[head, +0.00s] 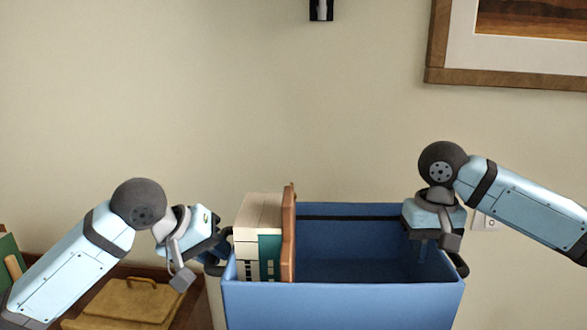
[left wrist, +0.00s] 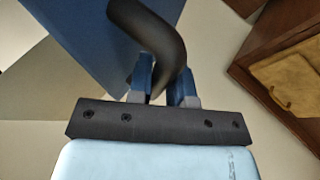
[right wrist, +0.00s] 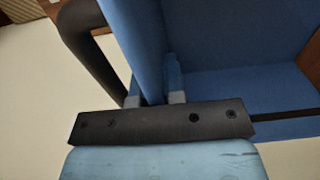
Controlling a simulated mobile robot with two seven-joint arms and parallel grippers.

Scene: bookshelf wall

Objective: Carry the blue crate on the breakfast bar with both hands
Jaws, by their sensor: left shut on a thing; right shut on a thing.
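The blue crate (head: 345,303) is in front of me in the head view, open at the top and roughly level. Black loop handles stick out at its left and right ends. My left gripper (head: 222,247) is shut on the left handle (left wrist: 150,30), which passes between its fingers in the left wrist view. My right gripper (head: 422,250) is shut on the crate's right end wall (right wrist: 148,40). The right handle (right wrist: 85,30) is beside the fingers, outside them. The crate's underside is out of view, so I cannot tell what is under it.
Cream and green book-like items (head: 258,222) and a brown board (head: 289,235) stand in the crate's left part; its right part looks empty. A tan bag (head: 125,303) lies on dark wood at lower left. A plain wall with a framed picture (head: 435,75) is behind.

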